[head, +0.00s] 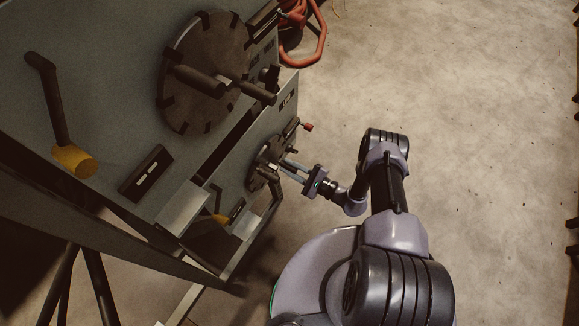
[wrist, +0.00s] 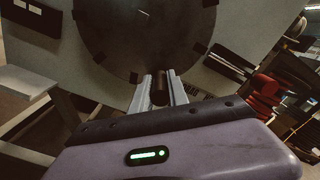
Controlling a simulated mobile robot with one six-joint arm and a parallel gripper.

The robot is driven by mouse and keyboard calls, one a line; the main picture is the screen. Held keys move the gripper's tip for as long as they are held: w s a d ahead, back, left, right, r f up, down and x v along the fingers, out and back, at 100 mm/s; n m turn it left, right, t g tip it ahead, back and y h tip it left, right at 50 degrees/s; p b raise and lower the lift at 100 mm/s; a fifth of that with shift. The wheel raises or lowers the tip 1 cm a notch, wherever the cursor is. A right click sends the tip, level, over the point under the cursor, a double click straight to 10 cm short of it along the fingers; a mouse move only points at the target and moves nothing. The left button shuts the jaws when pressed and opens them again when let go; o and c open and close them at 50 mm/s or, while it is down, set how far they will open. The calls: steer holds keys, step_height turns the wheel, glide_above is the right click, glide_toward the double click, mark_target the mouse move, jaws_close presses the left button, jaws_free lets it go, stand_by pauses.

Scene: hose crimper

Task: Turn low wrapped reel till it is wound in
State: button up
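The low reel (head: 262,163) is a dark round disc with clips on its rim, on the lower grey panel. It also fills the upper middle of the wrist view (wrist: 138,38). My gripper (head: 283,167) reaches it from the right. In the wrist view, its two pale fingers (wrist: 160,86) stand on either side of a dark peg handle (wrist: 159,93) in front of the disc's lower edge. The peg appears to fill the gap between the fingertips, so the gripper looks shut on it. The fingers hide part of the handle.
A larger upper reel (head: 207,72) with a protruding handle is above. An orange hose (head: 316,45) lies at the top. The floor at right is clear.

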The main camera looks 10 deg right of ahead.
steer(key=o, duration=0.4)
steer(key=shift+r, duration=0.1)
steer(key=p+v, duration=0.2)
steer(key=v, duration=1.5)
steer(key=shift+s+d+p, duration=0.15)
steer(key=shift+d+p, duration=0.05)
steer(key=shift+p, duration=0.15)
